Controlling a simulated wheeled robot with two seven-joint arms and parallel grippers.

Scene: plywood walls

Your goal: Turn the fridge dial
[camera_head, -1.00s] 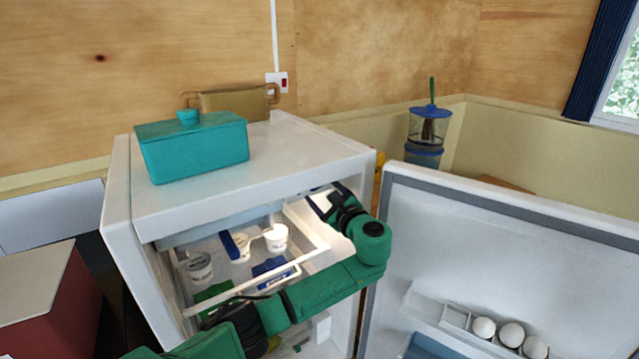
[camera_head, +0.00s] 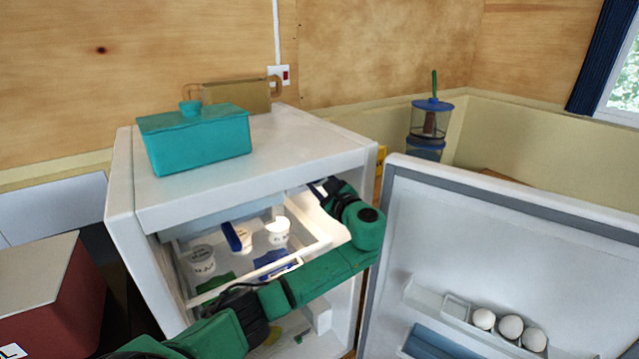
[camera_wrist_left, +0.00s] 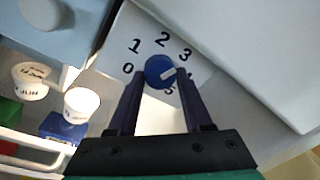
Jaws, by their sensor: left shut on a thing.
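The blue fridge dial (camera_wrist_left: 160,71) is on a white panel inside the fridge. A white pointer mark on it points right, near the right finger. The numbers 0, 1, 2, 3 and 5 show around it; the place for 4 is partly covered by that finger. My left gripper (camera_wrist_left: 160,75) has its two dark fingers on either side of the dial and is shut on it. In the head view my left gripper (camera_head: 317,189) reaches into the upper right of the open white fridge (camera_head: 285,150), and the dial cannot be made out there. My right gripper is out of view.
The fridge door (camera_head: 500,240) stands open to the right, with several eggs in its rack. White tubs (camera_head: 278,232) sit on the shelf beside my arm. A teal lidded box (camera_head: 197,143) is on top of the fridge. A red box (camera_head: 70,300) stands at left.

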